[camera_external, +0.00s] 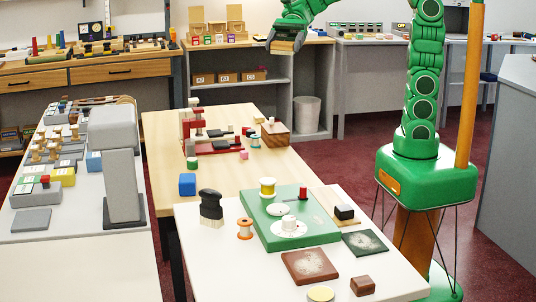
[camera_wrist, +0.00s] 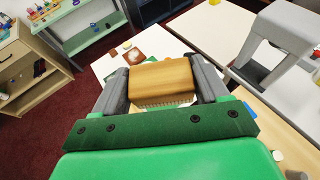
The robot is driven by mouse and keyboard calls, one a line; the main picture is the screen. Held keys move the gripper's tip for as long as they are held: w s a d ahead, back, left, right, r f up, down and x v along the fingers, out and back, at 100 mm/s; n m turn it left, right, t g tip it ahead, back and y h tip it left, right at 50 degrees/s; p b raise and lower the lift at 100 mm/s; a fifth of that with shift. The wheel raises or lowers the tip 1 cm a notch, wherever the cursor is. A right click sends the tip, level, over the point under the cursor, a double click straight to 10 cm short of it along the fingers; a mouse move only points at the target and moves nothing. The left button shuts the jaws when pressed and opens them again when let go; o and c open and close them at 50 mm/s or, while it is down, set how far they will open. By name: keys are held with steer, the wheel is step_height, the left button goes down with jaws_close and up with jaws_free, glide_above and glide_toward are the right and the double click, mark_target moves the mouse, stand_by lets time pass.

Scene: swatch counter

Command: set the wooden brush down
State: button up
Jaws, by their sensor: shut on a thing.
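The wooden brush (camera_wrist: 162,77) sits between the two grey fingers of my gripper (camera_wrist: 164,82) in the wrist view. It has a brown wooden block, with pale bristles showing along its near lower edge. In the external view my gripper (camera_external: 286,43) is raised in the air at the top, well above the tables, and the brush (camera_external: 283,47) shows only as a small brownish piece between the fingers. The gripper is shut on the brush, which touches no surface.
The white table (camera_external: 203,262) holds a green board (camera_external: 263,232), a black-topped brush (camera_external: 210,206), spools and dark swatches (camera_external: 310,266). The wooden table (camera_external: 160,142) behind has a blue block (camera_external: 187,184) and bare room at its left. A grey stand (camera_external: 118,165) rises at left.

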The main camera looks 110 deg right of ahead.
steer(key=m+t+h, duration=0.2)
glide_above(280, 172)
steer(key=a, duration=0.2)
steer(key=shift+d, duration=1.05)
steer(key=shift+m, duration=0.3)
step_height(280, 172, down, 44)
steer(key=shift+a+r, duration=0.1)
steer(key=o, duration=0.6)
steer(key=shift+f, duration=0.2)
steer(key=o, duration=0.4)
steer(key=shift+o, duration=0.2)
steer(key=shift+r, duration=0.1)
